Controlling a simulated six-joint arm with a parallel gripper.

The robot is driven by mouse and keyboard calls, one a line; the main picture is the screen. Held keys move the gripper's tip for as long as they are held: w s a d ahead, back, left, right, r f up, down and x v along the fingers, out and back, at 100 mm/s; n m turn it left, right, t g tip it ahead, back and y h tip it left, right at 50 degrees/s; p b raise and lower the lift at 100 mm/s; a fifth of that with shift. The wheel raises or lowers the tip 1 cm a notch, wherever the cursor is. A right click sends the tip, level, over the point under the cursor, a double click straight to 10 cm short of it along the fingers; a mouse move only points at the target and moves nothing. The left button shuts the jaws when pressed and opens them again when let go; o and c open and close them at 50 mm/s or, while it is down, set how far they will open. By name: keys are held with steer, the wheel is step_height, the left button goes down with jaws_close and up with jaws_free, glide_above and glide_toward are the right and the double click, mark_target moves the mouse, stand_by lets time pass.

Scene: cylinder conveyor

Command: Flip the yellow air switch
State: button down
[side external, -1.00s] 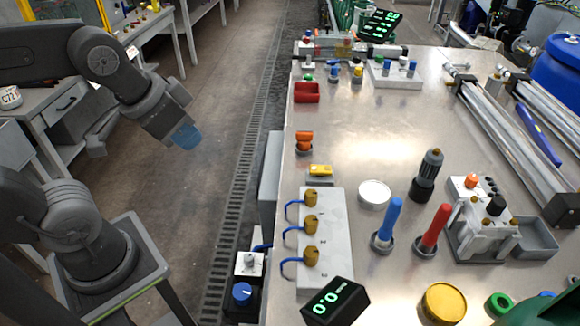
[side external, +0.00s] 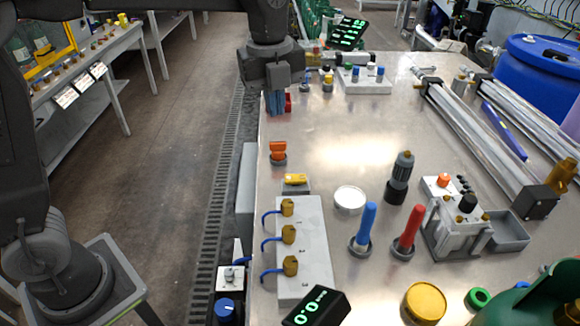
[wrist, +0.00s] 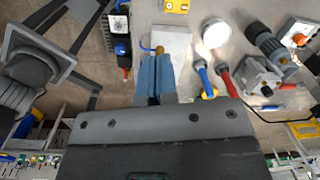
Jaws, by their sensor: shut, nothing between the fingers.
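The small yellow switch (side external: 295,179) sits on a grey block near the left edge of the metal table, just behind the white plate with several brass fittings. It also shows at the top edge of the wrist view (wrist: 177,5), partly cut off.
An orange knob (side external: 278,150) stands between my gripper and the yellow switch. The white plate (side external: 306,257) carries brass fittings with blue hoses. A blue handle (side external: 366,222) and a red handle (side external: 411,226) stand to the right.

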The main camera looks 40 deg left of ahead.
mark_target(296, 177)
steer(key=w+m, duration=0.1)
steer(key=w+d+f+m, duration=0.1)
steer(key=m, duration=0.1)
steer(key=shift+w+d+f+g, duration=0.15)
steer(key=shift+w+d+g, duration=0.05)
steer(key=shift+g, duration=0.1)
step_height(296, 177, down, 14)
steer(key=shift+f, duration=0.1)
stand_by(0.5)
steer(key=shift+s+a+f, duration=0.15)
steer(key=shift+f, duration=0.2)
stand_by(0.3)
steer(key=shift+w+d+r, duration=0.2)
steer(key=shift+w+d, duration=0.35)
steer(key=shift+d, duration=0.05)
